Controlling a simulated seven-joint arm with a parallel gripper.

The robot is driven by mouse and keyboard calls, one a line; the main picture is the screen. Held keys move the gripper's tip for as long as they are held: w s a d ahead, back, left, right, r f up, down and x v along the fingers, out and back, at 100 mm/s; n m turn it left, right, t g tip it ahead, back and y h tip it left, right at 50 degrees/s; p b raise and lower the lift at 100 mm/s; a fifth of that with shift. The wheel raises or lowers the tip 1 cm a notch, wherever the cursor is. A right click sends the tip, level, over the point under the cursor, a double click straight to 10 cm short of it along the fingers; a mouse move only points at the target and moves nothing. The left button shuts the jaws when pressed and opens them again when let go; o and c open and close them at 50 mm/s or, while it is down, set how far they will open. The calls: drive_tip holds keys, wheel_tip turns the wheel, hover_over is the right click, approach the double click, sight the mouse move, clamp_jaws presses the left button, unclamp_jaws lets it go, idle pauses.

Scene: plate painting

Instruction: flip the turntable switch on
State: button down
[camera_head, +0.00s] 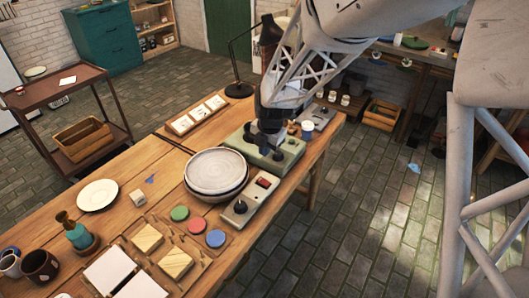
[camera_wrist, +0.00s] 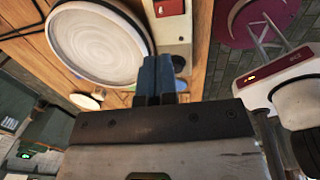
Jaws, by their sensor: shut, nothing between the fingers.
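The turntable (camera_head: 218,196) carries a pale round plate (camera_head: 214,171) in the middle of the table; the plate shows at upper left in the wrist view (camera_wrist: 98,42). Beside it is a grey control box (camera_head: 252,196) with a red switch (camera_head: 264,182) and a dark knob (camera_head: 240,206). The red switch is at the top of the wrist view (camera_wrist: 169,7); I cannot tell which way it is set. My gripper (camera_wrist: 158,60) is shut and empty, its blue fingers pointing toward the control box. In the head view my gripper is beyond the switch, over a green box, its fingertips partly hidden.
The green box (camera_head: 240,138) stands close behind the control box. Green (camera_head: 179,213), red (camera_head: 196,226) and blue (camera_head: 215,238) discs lie in front. A black lamp (camera_head: 239,90) and a cup (camera_head: 307,129) stand farther back.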

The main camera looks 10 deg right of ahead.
sight(260, 179)
drive_tip(key=f, duration=0.8)
drive_tip(key=w+a+f, duration=0.1)
drive_tip(key=f, duration=0.3)
drive_tip(key=shift+w+a+f, duration=0.1)
drive_tip(key=shift+f, duration=0.3)
